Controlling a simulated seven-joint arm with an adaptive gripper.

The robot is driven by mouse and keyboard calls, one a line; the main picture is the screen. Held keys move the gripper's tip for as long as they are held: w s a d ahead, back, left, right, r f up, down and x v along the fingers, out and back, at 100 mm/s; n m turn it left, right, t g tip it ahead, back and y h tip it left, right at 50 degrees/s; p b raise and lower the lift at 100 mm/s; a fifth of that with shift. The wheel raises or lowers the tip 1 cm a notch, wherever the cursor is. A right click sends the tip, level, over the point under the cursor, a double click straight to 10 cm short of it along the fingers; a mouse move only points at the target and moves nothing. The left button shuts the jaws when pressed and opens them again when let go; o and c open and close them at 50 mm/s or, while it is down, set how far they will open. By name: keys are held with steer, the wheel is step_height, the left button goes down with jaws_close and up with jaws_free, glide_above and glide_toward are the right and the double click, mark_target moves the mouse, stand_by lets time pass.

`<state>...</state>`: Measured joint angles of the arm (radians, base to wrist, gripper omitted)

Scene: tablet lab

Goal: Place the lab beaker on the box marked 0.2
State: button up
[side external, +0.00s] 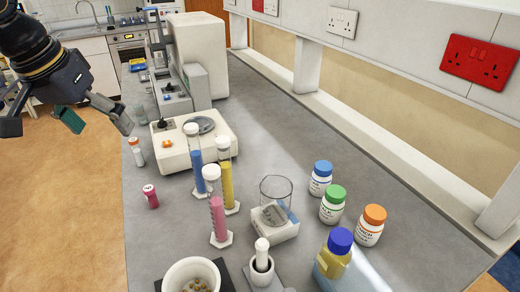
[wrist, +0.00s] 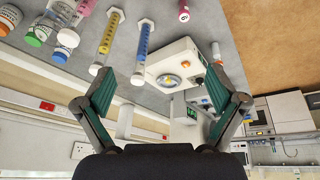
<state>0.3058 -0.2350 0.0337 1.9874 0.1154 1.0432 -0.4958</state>
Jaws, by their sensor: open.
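The clear glass lab beaker (side external: 276,189) stands upright in the side view, at a small white device (side external: 281,231) with a grey top. The beaker looks empty, and I cannot tell if it rests on the device or just behind it. I cannot read a 0.2 mark on any box. My gripper (side external: 96,116) is open and empty at the upper left of the side view, raised and far from the beaker. Its spread fingers also show in the wrist view (wrist: 160,78).
Capped cylinders with blue (side external: 196,165), yellow (side external: 226,185) and pink (side external: 217,217) contents stand left of the beaker. Bottles with blue (side external: 320,178), green (side external: 332,205) and orange (side external: 369,226) caps stand right. A mortar (side external: 261,271) and a blue-capped yellow bottle (side external: 335,254) are in front.

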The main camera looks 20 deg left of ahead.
steer(key=s+a+f+m, duration=0.1)
steer(key=s+a+f, duration=0.1)
steer(key=s, duration=0.4)
steer(key=s+a+f+m+t, duration=0.1)
steer(key=s+a+f, duration=0.2)
steer(key=s+a, duration=0.1)
steer(key=shift+s+a+f, duration=0.15)
steer(key=shift+s+a, duration=0.15)
steer(key=shift+s, duration=0.55)
